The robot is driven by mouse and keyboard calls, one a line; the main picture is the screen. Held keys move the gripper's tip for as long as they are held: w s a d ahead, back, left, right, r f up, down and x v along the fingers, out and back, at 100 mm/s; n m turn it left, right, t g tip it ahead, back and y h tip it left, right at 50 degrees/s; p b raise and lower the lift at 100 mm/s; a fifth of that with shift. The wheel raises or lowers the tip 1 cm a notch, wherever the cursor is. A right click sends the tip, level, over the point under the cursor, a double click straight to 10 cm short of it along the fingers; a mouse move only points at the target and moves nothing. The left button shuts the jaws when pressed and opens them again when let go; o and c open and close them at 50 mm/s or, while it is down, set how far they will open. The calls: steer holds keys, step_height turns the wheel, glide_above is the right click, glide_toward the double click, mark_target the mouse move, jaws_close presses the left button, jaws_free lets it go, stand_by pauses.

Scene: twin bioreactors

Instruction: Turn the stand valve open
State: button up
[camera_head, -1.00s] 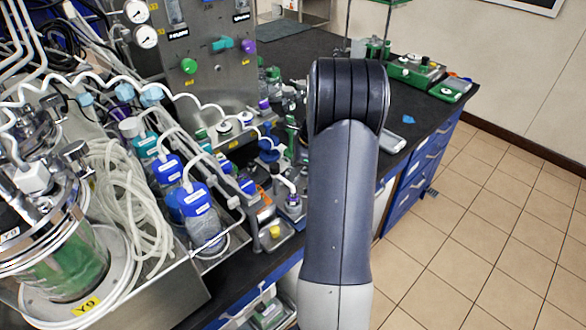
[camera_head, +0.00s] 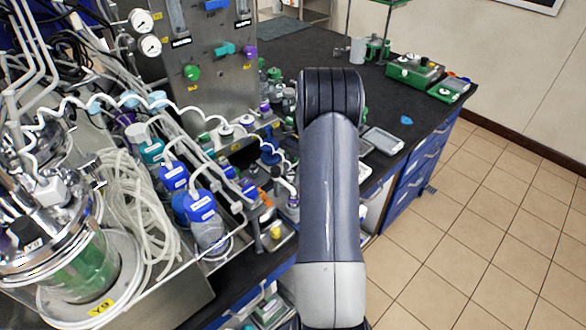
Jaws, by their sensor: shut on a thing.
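My arm (camera_head: 332,190) rises through the middle of the view and bends away over the bench. My gripper is out of sight behind it, so neither its jaws nor what they touch can be seen. I cannot pick out the stand valve for certain. A steel panel (camera_head: 215,95) at upper left carries a green knob (camera_head: 192,73), a teal knob (camera_head: 224,49) and a purple knob (camera_head: 249,52).
A glass vessel (camera_head: 85,280), coiled tubing (camera_head: 135,200) and blue-capped bottles (camera_head: 203,215) crowd the left. A tablet-like device (camera_head: 383,141) lies right of my arm. Green boxes (camera_head: 412,70) and a white mug (camera_head: 357,50) stand farther back. The tiled floor (camera_head: 480,220) at right is clear.

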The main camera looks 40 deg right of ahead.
steer(key=n+g, duration=0.1)
steer(key=n, duration=0.3)
steer(key=shift+w+n+h, duration=0.15)
steer(key=shift+n+h, duration=0.15)
steer(key=shift+h, duration=0.1)
steer(key=shift+a+n+g+h+p, duration=0.1)
steer(key=shift+n+g+h+p, duration=0.4)
steer(key=shift+n, duration=1)
steer(key=o, duration=1)
steer(key=v, duration=0.5)
steer(key=b+v, duration=0.1)
steer(key=v, duration=0.5)
steer(key=shift+w+f, duration=0.1)
steer(key=shift+w, duration=0.1)
steer(key=shift+f+g, duration=0.1)
steer(key=shift+g, duration=0.2)
